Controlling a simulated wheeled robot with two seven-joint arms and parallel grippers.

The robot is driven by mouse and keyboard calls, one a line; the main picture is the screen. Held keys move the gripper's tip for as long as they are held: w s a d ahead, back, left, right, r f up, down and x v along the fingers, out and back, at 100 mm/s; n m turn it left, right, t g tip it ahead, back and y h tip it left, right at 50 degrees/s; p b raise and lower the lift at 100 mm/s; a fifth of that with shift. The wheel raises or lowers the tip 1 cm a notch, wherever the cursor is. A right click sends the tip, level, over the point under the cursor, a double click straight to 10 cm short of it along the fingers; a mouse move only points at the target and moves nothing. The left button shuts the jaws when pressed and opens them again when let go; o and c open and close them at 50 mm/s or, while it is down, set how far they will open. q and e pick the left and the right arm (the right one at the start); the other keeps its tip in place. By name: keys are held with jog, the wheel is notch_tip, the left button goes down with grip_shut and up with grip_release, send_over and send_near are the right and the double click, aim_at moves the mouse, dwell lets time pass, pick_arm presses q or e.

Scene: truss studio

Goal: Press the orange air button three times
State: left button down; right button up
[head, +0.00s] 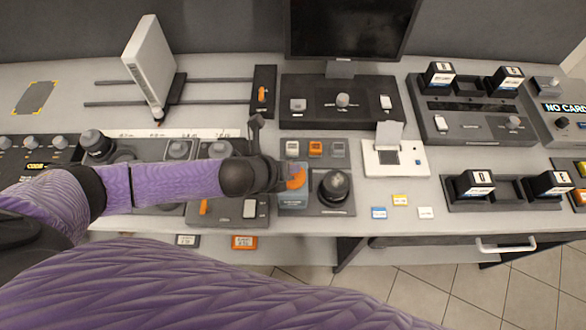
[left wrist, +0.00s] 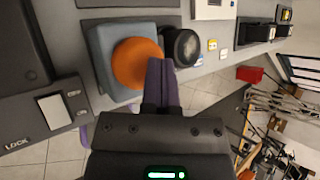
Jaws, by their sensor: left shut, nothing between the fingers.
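The orange air button (head: 298,178) is a round dome on a blue-grey box (head: 293,201) in the middle of the bench, partly hidden by my left gripper (head: 287,172) in the head view. In the left wrist view the orange button (left wrist: 135,63) shows nearly whole on its box (left wrist: 103,45). My left gripper's purple fingers (left wrist: 160,68) are shut and empty, with their tips at the dome's right edge in that view. I cannot tell whether they touch it. My right gripper is not in view.
A black round knob (head: 335,186) stands just right of the button box, close to my fingers. Small orange and grey buttons (head: 315,149) sit behind it. A white device (head: 397,158) and small coloured tiles (head: 400,200) lie further right. The bench front edge is near.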

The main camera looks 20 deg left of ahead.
pick_arm(q)
jog(key=shift+f+b, duration=0.3)
jog(key=shift+f, duration=0.25)
jog(key=shift+r, duration=0.1)
dwell(0.4)
jog(key=shift+r+p, duration=1.15)
jog(key=shift+p, duration=0.2)
notch_tip(320, 180, up, 5)
jog(key=p, duration=0.5)
jog(key=shift+r+p, duration=0.1)
jog(key=shift+p, duration=0.25)
